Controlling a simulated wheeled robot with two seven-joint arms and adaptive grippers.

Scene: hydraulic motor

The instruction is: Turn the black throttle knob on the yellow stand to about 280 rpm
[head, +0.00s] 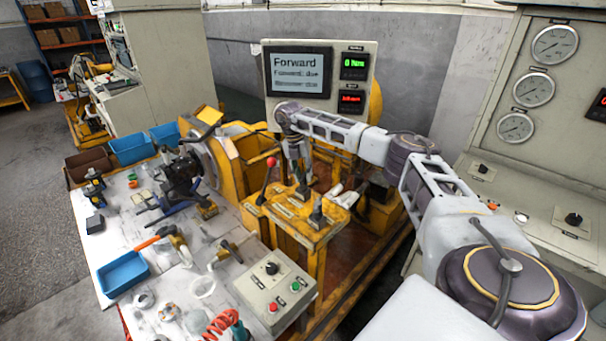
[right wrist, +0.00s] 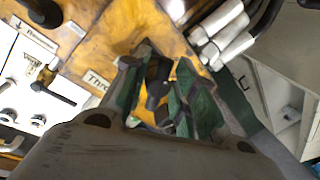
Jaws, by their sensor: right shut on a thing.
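The yellow stand (head: 290,219) is in the middle of the head view, with levers and knobs on its top. In the right wrist view a black knob (right wrist: 156,82) sits between the green-padded fingers of my right gripper (right wrist: 160,98), beside a partly covered label starting "Thro". My right gripper (head: 301,180) points down over the stand in the head view and is shut on this knob. The fingers hide part of it. The display panel (head: 319,83) behind reads "Forward", with a green and a red readout too small to read surely. My left gripper is not in view.
A red-tipped lever (head: 269,176) and another black-based lever (head: 316,213) stand close to my right gripper. A grey control box (head: 272,287) is in front. The workbench (head: 120,225) at left is cluttered. A gauge cabinet (head: 555,150) stands at right.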

